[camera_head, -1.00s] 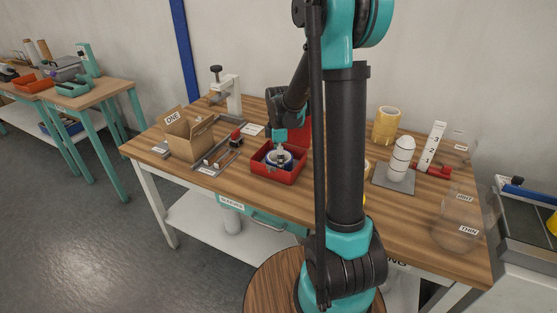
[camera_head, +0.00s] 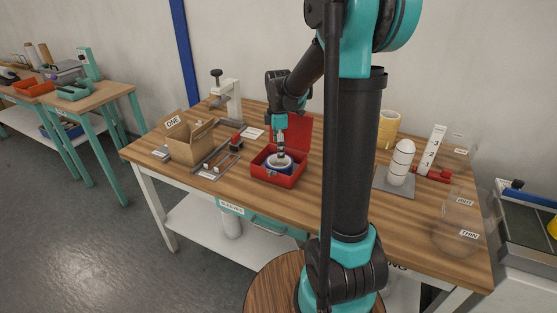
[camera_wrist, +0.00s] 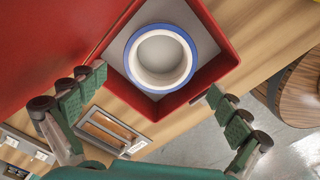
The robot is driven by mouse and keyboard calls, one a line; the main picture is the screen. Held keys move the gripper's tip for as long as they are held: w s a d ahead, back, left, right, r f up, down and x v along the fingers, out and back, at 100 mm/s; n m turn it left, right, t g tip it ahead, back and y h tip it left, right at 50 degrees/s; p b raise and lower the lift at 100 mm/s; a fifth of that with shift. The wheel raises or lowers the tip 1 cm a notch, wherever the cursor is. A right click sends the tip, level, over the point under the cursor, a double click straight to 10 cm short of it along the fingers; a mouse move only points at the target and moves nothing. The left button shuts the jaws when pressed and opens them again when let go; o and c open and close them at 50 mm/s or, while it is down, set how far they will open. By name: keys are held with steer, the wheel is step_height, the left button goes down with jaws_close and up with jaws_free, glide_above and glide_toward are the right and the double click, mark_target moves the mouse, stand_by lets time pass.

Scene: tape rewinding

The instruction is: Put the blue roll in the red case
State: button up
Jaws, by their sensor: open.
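The blue roll (camera_head: 279,165) lies flat inside the open red case (camera_head: 290,180). In the wrist view the roll (camera_wrist: 190,65) shows as a blue ring with a pale core, resting on the grey case floor within the walls of the red case (camera_wrist: 222,66). It appears apart from my fingers. My gripper (camera_head: 280,144) is above the case. In the wrist view my gripper (camera_wrist: 160,100) has its green-padded fingers spread wide apart with nothing between them in their grasp. The red lid stands raised at the back of the case.
A cardboard box (camera_head: 190,144) marked ONE stands left of the case, with a metal frame tool (camera_head: 215,160) between. Bare wooden tabletop (camera_head: 235,188) lies in front of the case.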

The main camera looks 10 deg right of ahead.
steer(key=shift+r, duration=2.8)
steer(key=shift+c, duration=0.5)
